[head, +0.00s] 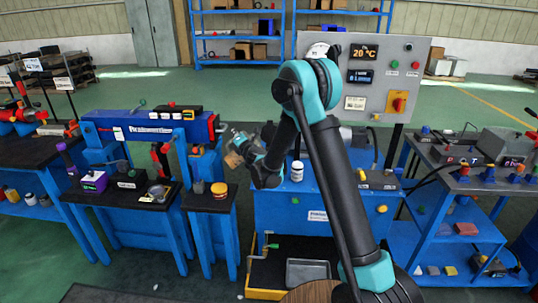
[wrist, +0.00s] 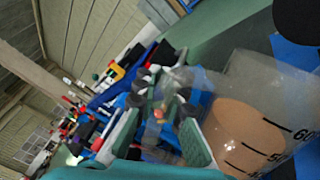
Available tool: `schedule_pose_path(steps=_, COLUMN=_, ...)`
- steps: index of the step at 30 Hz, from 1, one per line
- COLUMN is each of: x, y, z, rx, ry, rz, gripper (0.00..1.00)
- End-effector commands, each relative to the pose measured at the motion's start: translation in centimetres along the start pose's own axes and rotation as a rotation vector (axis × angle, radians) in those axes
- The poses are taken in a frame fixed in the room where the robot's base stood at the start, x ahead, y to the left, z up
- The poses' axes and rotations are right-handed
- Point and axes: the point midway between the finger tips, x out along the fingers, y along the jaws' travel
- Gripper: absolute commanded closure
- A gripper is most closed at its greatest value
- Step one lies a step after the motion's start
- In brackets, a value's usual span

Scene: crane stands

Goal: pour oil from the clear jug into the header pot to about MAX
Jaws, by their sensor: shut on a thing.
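My gripper (head: 246,147) is shut on the clear jug (head: 233,160), held up in the air left of the blue cabinet in the head view. In the wrist view the jug (wrist: 262,118) fills the right side; it is see-through, with dark graduation marks reading 60 and 50, and holds orange-brown oil. The jug looks tilted in the wrist picture, but its true tilt is hard to tell. The green fingers of my gripper (wrist: 160,118) show at lower middle. I cannot pick out the header pot or a MAX mark for certain.
A white bottle (head: 297,171) stands on the blue cabinet. A grey control panel (head: 364,80) rises behind my arm. A crowded bench (head: 470,165) is at right.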

Motion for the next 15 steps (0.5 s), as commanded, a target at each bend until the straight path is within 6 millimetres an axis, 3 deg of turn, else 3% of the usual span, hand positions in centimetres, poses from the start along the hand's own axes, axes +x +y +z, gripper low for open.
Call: schedule_pose_path(steps=15, x=-0.23, y=0.39, z=0.11, rx=0.031, ry=0.001, rz=0.001, gripper=1.0)
